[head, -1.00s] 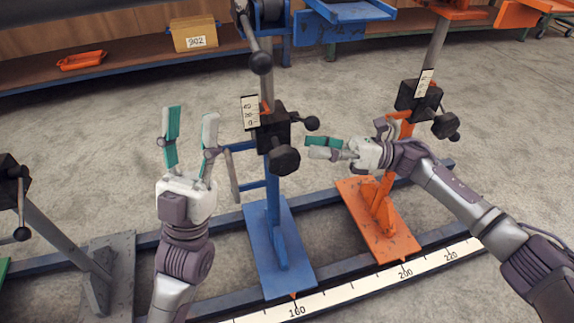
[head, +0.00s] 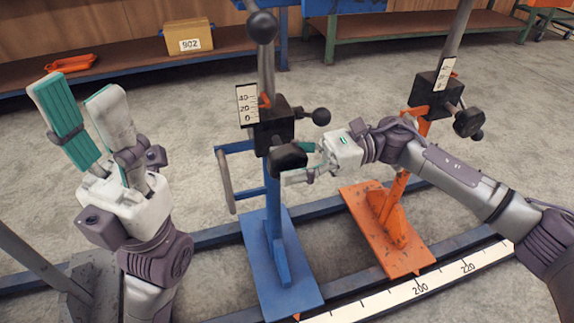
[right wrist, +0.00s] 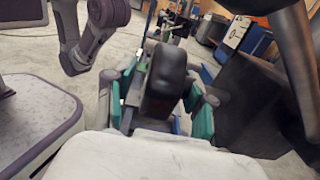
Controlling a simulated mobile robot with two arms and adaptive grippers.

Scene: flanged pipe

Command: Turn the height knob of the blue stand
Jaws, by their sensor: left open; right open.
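The blue stand (head: 278,245) stands on the rail with a black clamp block, a scale plate (head: 247,106) marked 0 to 40 and a grey post. Its black height knob (head: 288,157) is on the front of the block. My right gripper (head: 300,165) is open at the knob from the right. In the right wrist view the dark knob (right wrist: 165,82) sits between the open teal fingers (right wrist: 160,100); contact cannot be told. My left gripper (head: 80,105) is open and empty, pointing up, left of the blue stand.
A second black ball-ended lever (head: 320,117) sticks out right of the block. A ruler strip (head: 420,288) runs along the front rail. A box marked 902 (head: 190,35) and an orange tray (head: 72,65) are on the back shelf.

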